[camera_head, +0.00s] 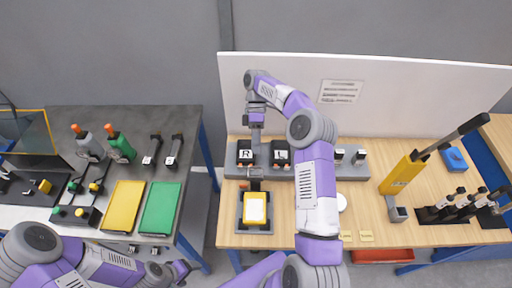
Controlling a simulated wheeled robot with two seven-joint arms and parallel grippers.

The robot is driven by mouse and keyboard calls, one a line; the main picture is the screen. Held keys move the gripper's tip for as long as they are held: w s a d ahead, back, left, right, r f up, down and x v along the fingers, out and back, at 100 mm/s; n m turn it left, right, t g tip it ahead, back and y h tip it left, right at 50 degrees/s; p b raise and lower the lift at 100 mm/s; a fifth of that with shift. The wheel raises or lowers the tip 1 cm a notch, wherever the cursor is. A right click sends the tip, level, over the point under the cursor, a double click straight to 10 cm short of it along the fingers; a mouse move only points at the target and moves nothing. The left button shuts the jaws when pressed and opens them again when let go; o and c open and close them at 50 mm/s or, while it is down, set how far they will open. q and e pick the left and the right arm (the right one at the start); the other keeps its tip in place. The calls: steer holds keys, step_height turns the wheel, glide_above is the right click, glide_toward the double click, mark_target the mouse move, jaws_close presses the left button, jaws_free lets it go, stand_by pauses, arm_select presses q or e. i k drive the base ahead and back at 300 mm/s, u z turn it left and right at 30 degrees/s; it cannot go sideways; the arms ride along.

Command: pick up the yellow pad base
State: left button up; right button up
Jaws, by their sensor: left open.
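A yellow pad (255,208) lies in a dark square base (254,229) near the front left of the wooden table. My right arm reaches up and over from the front, and its gripper (255,184) points down at the back edge of this base. Its fingers are too small to tell whether they are apart or touch the base. A flat yellow pad (123,206) also lies on the dark left table, beside a green one (160,208). My left gripper (186,270) is open and empty, low in front of the left table's right corner.
A grey rail with black blocks marked R (247,154) and L (281,154) stands behind the base. A yellow lever tool (403,175) and black holders (455,209) stand at right. A gap separates the tables.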

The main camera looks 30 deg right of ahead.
mark_target(254, 206)
steer(key=k, duration=1)
